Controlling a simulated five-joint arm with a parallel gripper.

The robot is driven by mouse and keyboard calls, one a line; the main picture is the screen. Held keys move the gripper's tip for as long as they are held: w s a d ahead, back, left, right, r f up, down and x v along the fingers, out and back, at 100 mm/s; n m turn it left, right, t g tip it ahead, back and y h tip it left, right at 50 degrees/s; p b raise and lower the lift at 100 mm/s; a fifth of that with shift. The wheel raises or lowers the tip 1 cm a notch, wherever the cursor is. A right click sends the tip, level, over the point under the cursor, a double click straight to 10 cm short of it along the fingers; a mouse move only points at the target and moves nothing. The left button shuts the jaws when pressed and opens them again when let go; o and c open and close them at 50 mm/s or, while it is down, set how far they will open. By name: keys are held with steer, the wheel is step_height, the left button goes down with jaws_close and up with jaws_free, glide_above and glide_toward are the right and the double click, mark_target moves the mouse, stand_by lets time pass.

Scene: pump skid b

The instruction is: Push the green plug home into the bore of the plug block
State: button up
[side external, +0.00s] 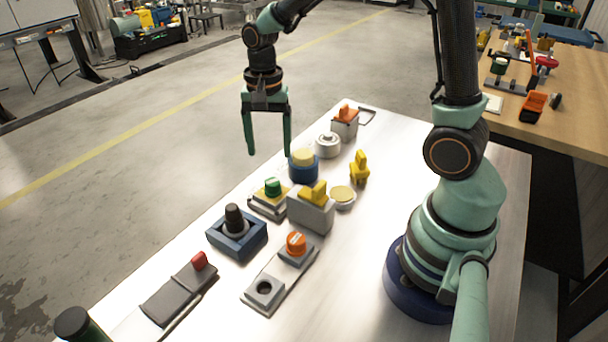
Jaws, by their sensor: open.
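The green plug (272,187) is a short green cylinder. It stands upright in the top of a low pale square block with a yellowish top, which looks like the plug block (262,208). Part of the plug sticks up above the block; the bore itself is hidden by it, and how deep the plug sits I cannot tell. My gripper (268,153) points down with its two green fingers wide apart and nothing between them. In the picture it is just above the plug; its exact height is hard to judge.
A blue pot with a pale yellow top (303,166) and a grey block with a yellow handle (311,208) stand close on the right. A blue block with a black knob (236,232) is in front. An orange knob (296,243) is nearby.

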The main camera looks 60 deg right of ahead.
steer(key=shift+r, duration=1.55)
steer(key=s+a+r+n+t, duration=0.1)
steer(key=s+r+n+t, duration=0.4)
steer(key=s+r+n, duration=0.3)
steer(key=n, duration=0.4)
steer(key=shift+s+t, duration=0.25)
steer(key=shift+t, duration=0.05)
